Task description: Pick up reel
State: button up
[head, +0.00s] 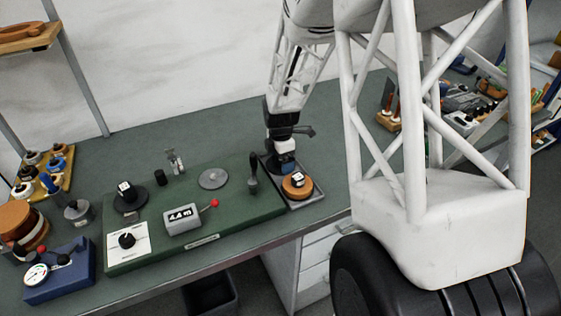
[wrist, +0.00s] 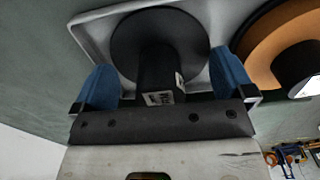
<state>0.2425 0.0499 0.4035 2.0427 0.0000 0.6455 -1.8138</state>
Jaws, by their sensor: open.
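A black reel (wrist: 160,45) with a wide round flange, a narrower dark core and a small white label fills the middle of the wrist view. My gripper (wrist: 164,85) is open, with one blue fingertip on each side of the core and visible space between. In the head view my gripper (head: 284,158) is low over the back of a grey tray (head: 312,199). It hides most of the black reel there. An orange-brown reel (head: 291,190) with a dark top sits at the front of the tray; it also shows in the wrist view (wrist: 262,45).
A green panel (head: 225,226) left of the tray carries a black lever (head: 253,174), a counter box (head: 184,219) and another black labelled spool (head: 128,199). A blue gauge box (head: 66,275) stands at far left. Parts crowd the bench's right end.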

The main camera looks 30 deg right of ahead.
jog(key=shift+f, duration=0.15)
dwell(0.4)
jog(key=c, duration=0.6)
jog(key=shift+c, duration=0.2)
notch_tip(320, 180, up, 10)
jog(key=shift+r, duration=0.1)
dwell(0.4)
jog(key=shift+w, duration=0.15)
dwell(0.4)
